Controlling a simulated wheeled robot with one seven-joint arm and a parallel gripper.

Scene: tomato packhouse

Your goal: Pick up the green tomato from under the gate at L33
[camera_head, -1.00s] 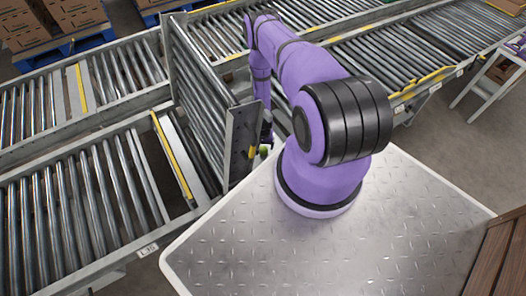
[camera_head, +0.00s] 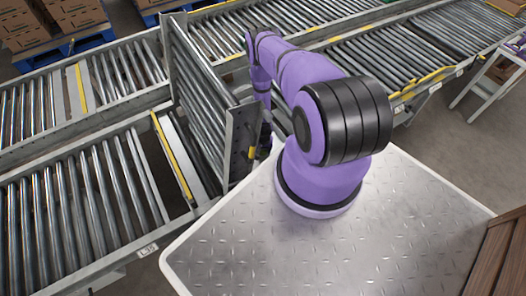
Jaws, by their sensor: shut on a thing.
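The gate (camera_head: 197,88) is a raised section of rollers in a grey frame, standing steeply across the conveyor line. My gripper (camera_head: 265,146) is a small dark shape beside the gate's near end plate, mostly hidden by my own purple arm. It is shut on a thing. I take this to be the green tomato, which showed at the fingertips a second ago; the tomato itself is now out of sight behind the plate and the arm.
Roller conveyors (camera_head: 75,215) run left of the gate, and another roller run (camera_head: 400,55) continues to the right. A small label (camera_head: 147,250) on the near rail is hard to read. Yellow strips edge the gap below the gate. Cardboard boxes (camera_head: 75,15) stand at the back left.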

